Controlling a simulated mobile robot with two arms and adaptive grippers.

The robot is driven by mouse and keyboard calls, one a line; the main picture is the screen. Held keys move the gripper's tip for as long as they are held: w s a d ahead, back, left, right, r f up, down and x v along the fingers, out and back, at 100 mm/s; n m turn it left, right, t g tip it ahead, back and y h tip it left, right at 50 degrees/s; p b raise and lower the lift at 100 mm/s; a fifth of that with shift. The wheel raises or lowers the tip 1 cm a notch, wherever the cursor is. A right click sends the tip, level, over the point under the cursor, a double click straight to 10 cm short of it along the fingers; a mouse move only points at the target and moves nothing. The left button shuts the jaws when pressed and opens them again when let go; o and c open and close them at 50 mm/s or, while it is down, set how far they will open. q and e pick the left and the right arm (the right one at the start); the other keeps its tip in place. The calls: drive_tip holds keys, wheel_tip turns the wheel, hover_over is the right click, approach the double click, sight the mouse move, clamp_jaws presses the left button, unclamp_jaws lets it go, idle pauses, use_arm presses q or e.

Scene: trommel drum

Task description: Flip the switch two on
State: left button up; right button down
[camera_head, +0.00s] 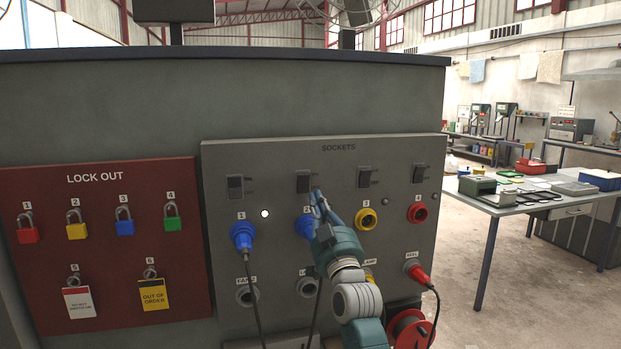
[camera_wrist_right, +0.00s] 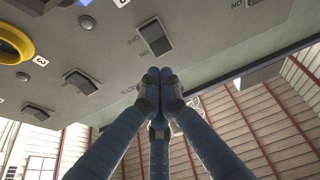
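Switch two (camera_head: 303,183) is a dark rocker switch on the grey sockets panel (camera_head: 290,160), above the blue plug in socket 2 (camera_head: 303,228). My right gripper (camera_head: 317,192) is at the lower right edge of switch two, pointing up. In the right wrist view, the blue fingertips of my right gripper (camera_wrist_right: 157,76) are pressed together with nothing seen between them. Switch two (camera_wrist_right: 155,37) shows there just beyond the tips, with OFF and ON marks beside it. I cannot tell whether the tips touch it. My left gripper is not in view.
Switch one (camera_head: 236,187) and switch three (camera_head: 365,176) flank switch two. A lit white lamp (camera_head: 265,213) is between sockets 1 and 2. A red lockout board (camera_head: 100,280) with padlocks is at left. Cables hang below the plugs.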

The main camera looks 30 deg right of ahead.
sight(308, 175)
drive_tip(key=shift+p+x, duration=1.1)
drive_tip(key=shift+x, duration=2.6)
